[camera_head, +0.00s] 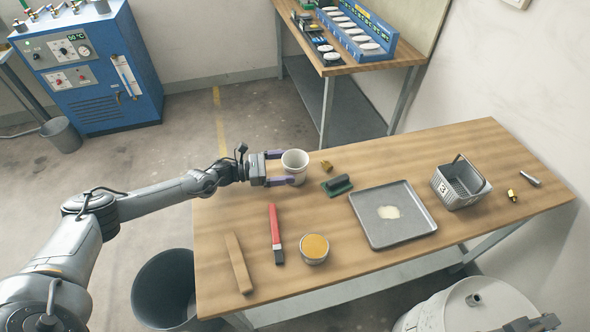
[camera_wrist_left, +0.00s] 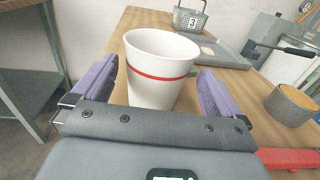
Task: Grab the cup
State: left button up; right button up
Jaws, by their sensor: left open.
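A white cup (camera_head: 295,165) stands upright near the far left corner of the wooden table (camera_head: 330,224). In the left wrist view the cup (camera_wrist_left: 158,85) has a red band around it. My left gripper (camera_head: 282,168) is open at the cup, with one purple finger on each side of it. In the left wrist view the left gripper's fingers (camera_wrist_left: 155,85) flank the cup, and a gap shows on the left; I cannot tell whether either finger touches it. The cup's lower part is hidden behind the gripper body there. My right gripper is not in view.
To the cup's right are a green-black block (camera_head: 337,186), a grey tray (camera_head: 392,214) and a grey basket (camera_head: 460,184). In front lie a red-handled tool (camera_head: 275,232), a wooden bar (camera_head: 238,263) and a tub with an orange top (camera_head: 314,249).

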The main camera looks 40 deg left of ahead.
aim_at(295, 163)
pick_arm(q)
jog(key=x, duration=0.3)
jog(key=shift+w+d+r, duration=0.1)
jog(key=shift+w+r, duration=0.15)
jog(key=shift+r, duration=0.1)
jog(key=shift+w+d+f, duration=0.1)
jog(key=shift+w+d, duration=0.05)
jog(key=shift+d, duration=0.05)
jog(key=c, duration=0.8)
